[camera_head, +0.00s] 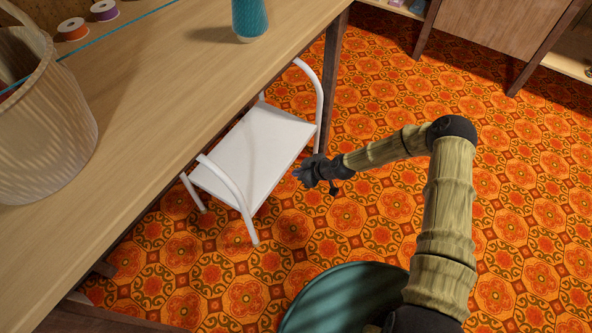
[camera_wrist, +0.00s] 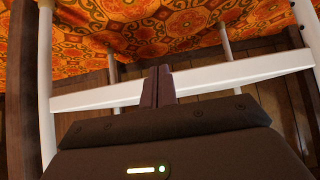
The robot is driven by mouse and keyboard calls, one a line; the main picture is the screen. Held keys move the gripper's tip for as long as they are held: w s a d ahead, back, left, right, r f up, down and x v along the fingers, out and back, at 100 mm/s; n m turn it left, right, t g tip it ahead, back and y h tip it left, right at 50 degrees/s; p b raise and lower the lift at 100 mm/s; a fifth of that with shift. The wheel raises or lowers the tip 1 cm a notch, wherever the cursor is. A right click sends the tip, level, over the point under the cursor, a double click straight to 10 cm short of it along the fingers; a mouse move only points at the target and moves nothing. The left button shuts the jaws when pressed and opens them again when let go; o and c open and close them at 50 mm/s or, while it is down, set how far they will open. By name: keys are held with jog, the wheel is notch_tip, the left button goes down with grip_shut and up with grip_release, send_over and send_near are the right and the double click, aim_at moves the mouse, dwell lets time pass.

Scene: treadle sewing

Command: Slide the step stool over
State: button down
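The white step stool (camera_head: 258,150) stands on the patterned floor, partly under the wooden table's edge. It has a flat seat and curved tube rails at both ends. My gripper (camera_head: 299,174) is low beside the seat's right long side, near its far half. In the wrist view the two dark fingers (camera_wrist: 158,86) are together with nothing visible between them. The white seat edge (camera_wrist: 90,98) crosses just beyond the fingertips, with a tube rail at each side. I cannot tell whether the fingertips touch the edge.
The wooden table (camera_head: 170,100) overhangs the stool's left side and carries a woven basket (camera_head: 45,120), thread spools (camera_head: 73,29) and a teal cone (camera_head: 250,18). A table leg (camera_head: 334,75) stands by the stool's far rail. The floor (camera_head: 380,85) to the right is clear.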

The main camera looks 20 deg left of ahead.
jog(key=shift+s+d+r+p, duration=0.15)
jog(key=shift+d+r+p, duration=0.15)
jog(key=shift+d, duration=0.3)
jog(key=shift+s+d+r+p, duration=0.2)
jog(key=shift+d+r, duration=0.1)
jog(key=shift+d, duration=0.25)
jog(key=s+d+r+m+h+p, duration=0.2)
jog(key=d+r+m+h+p, duration=0.1)
jog(key=d+r, duration=0.85)
jog(key=s+d+r+m+h+p, duration=0.3)
jog(key=d+r, duration=0.5)
jog(key=r, duration=0.6)
jog(key=s+d+r+m+h+p, duration=0.1)
jog(key=s+d+r+m+p, duration=0.1)
jog(key=s+d+r+m, duration=0.5)
jog(key=s+d+r+m+h+p, duration=0.2)
jog(key=s+r, duration=0.3)
jog(key=r, duration=0.6)
jog(key=w+p+v, duration=0.2)
jog(key=p+v, duration=1)
jog(key=w+r+p+v, duration=0.1)
jog(key=w+p+v, duration=0.2)
jog(key=p+v, duration=0.9)
jog(key=w+d+p+v, duration=0.1)
jog(key=w+p+v, duration=0.1)
jog(key=p+v, duration=1)
jog(key=shift+w+r+p, duration=0.45)
jog(key=shift+w+p, duration=0.05)
jog(key=shift+p, duration=0.45)
